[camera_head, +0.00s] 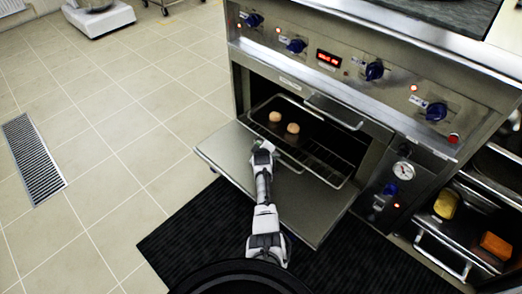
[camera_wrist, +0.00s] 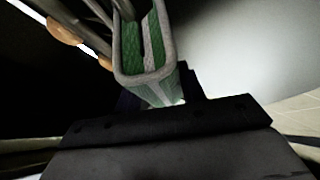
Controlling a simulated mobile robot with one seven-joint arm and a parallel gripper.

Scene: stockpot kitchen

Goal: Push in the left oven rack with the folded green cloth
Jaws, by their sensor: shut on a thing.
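The oven rack (camera_head: 322,171) is a wire shelf in the open oven, with its front part showing at the opening above the lowered door. Two round buns (camera_head: 292,128) sit on its left part. My gripper (camera_head: 262,150) is over the lowered door, at the rack's front left. It is shut on the folded green cloth, which has pale edges and shows clearly in the wrist view (camera_wrist: 147,45). Rack bars and a bun show past the cloth in the wrist view. I cannot tell whether the cloth touches the rack.
The lowered oven door (camera_head: 225,150) lies flat under my arm. A control panel with blue knobs (camera_head: 374,70) is above the opening. A lower shelf at right holds a yellow item (camera_head: 446,204) and an orange item (camera_head: 495,245).

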